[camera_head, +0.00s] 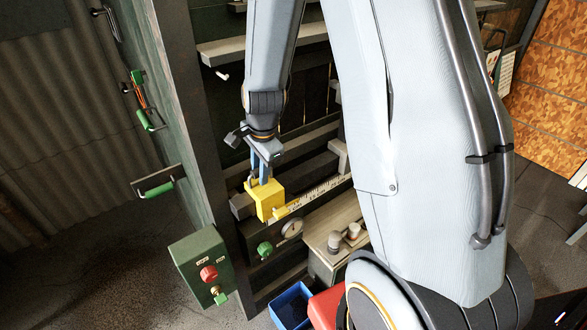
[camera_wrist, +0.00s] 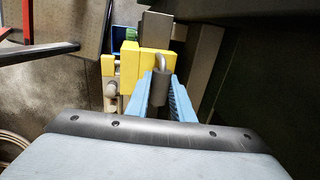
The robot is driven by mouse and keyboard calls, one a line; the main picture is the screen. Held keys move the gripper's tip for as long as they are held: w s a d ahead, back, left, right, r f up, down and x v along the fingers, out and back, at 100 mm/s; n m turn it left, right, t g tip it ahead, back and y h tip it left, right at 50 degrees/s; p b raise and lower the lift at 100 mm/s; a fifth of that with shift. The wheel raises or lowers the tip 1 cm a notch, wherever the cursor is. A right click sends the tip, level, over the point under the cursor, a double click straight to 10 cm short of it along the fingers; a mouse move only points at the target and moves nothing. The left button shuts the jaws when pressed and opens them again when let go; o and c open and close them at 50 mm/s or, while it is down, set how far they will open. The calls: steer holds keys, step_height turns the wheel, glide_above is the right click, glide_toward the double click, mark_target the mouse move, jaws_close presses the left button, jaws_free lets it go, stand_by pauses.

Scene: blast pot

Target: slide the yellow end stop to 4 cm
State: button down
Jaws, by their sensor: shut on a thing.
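The yellow end stop (camera_head: 266,199) sits on a dark rail (camera_head: 242,206) with a white ruler scale (camera_head: 318,192) running off to its right. I cannot read the scale's figures or the stop's position on it. My gripper (camera_head: 264,178) is above the stop, its blue fingers pointing down. In the wrist view the yellow stop (camera_wrist: 148,62) lies ahead between and beyond the fingers. My gripper (camera_wrist: 163,88) is shut on a dark grey knob (camera_wrist: 159,88) with a bent metal loop, at the stop. The stop's far side is hidden.
A green control box (camera_head: 202,267) with a red button stands at the lower left. A green knob (camera_head: 265,249) and a round dial (camera_head: 291,229) are below the rail. A ledge with small cylinders (camera_head: 335,241) and a blue bin (camera_head: 291,306) are lower right. My arm covers much of the right.

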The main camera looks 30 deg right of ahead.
steer(key=shift+s+a+p, duration=0.15)
steer(key=shift+a+p, duration=0.2)
steer(key=shift+a, duration=0.35)
stand_by(0.3)
stand_by(0.3)
steer(key=c, duration=1)
jaws_free()
steer(key=shift+r, duration=0.1)
steer(key=shift+o, duration=1.3)
steer(key=shift+r+p, duration=0.85)
steer(key=shift+r, duration=0.05)
step_height(320, 180, up, 4)
steer(key=p, duration=0.3)
steer(key=shift+f, duration=0.25)
steer(key=shift+r, duration=1.3)
